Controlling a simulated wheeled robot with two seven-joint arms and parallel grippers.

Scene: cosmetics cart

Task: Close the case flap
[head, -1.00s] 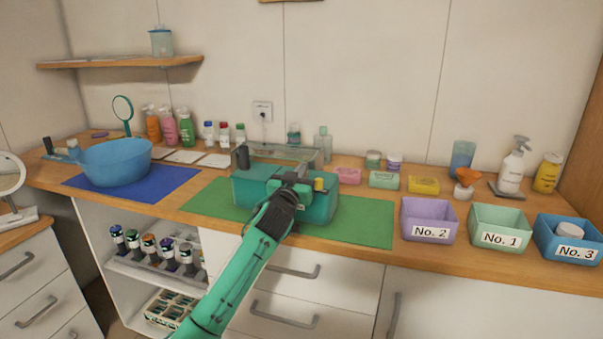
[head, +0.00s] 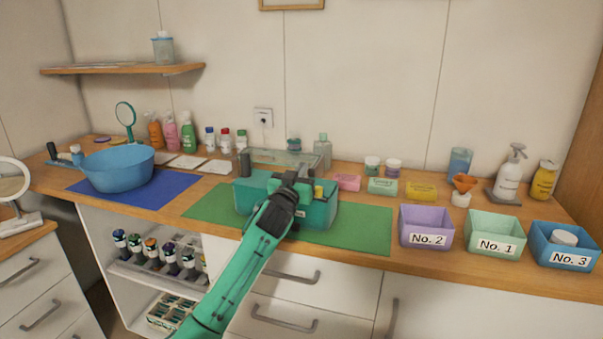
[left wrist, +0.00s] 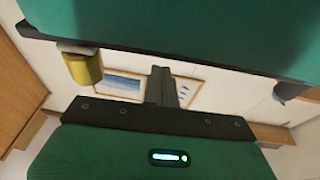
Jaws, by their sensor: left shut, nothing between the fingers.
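The green case (head: 318,215) stands on the green mat. Its clear flap (head: 283,158) is raised at the back of the case. My left gripper (head: 290,178) is over the front middle of the case, shut and empty, with its arm hiding part of the case front. In the left wrist view my shut fingers (left wrist: 161,86) point away from the green hand body. A green surface with a dark edge, likely the case (left wrist: 180,30), fills the top of that view. I cannot tell whether the fingers touch it. My right gripper is not in view.
The green mat (head: 362,228) has bare room right of the case. A blue bowl (head: 118,170) stands left on a blue mat. Bins No. 2 (head: 427,222), No. 1 (head: 494,228) and No. 3 (head: 566,240) line the right front. Bottles stand behind.

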